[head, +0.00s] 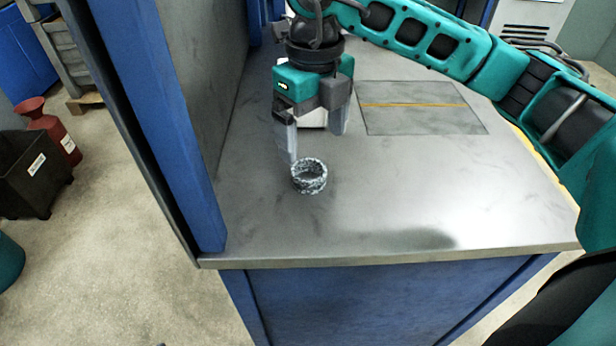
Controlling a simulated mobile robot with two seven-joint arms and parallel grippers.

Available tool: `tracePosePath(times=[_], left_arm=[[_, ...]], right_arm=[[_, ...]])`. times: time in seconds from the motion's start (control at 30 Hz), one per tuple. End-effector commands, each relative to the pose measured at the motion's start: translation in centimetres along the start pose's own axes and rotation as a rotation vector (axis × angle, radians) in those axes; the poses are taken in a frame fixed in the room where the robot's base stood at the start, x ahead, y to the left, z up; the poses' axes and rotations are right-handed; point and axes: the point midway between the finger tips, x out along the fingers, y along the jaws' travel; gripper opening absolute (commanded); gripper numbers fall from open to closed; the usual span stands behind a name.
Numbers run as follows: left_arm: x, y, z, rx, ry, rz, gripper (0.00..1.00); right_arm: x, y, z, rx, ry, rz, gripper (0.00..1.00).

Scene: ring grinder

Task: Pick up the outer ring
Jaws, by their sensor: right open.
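The outer ring (309,184) is a short, mottled grey metal ring. It lies flat on the grey metal worktop, its open top facing up. My right gripper (315,146) is above and behind the ring, pointing down, with its two pale fingers spread apart. The left finger's tip appears close to the ring's upper left rim; I cannot tell whether it touches. Nothing shows held between the fingers. A pale object (313,117) is partly hidden behind the gripper. My left gripper is not in view.
The worktop (400,205) is clear right and front of the ring. A blue post (170,130) and grey panel bound it at left. A flat grey plate with a yellow stripe (425,106) lies at the back right. A red canister (52,130) and dark bin (32,170) stand on the floor.

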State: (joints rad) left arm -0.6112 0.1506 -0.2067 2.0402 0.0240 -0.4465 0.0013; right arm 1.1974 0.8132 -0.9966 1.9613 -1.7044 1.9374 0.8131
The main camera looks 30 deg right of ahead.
Motion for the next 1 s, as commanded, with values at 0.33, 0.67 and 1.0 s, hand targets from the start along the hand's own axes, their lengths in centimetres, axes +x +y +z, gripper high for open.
tracePosePath(times=[0.33, 0.67, 1.0], left_arm=[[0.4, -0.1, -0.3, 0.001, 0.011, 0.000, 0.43], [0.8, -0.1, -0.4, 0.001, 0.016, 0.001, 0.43], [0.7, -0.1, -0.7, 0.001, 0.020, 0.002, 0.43]], right_arm=[[3.0, 0.2, 0.0, -0.002, 0.002, 0.001, 0.90], [7.2, 0.7, 0.2, 0.000, 0.001, 0.001, 0.90], [7.3, 0.7, 0.3, -0.001, -0.001, 0.001, 0.79]])
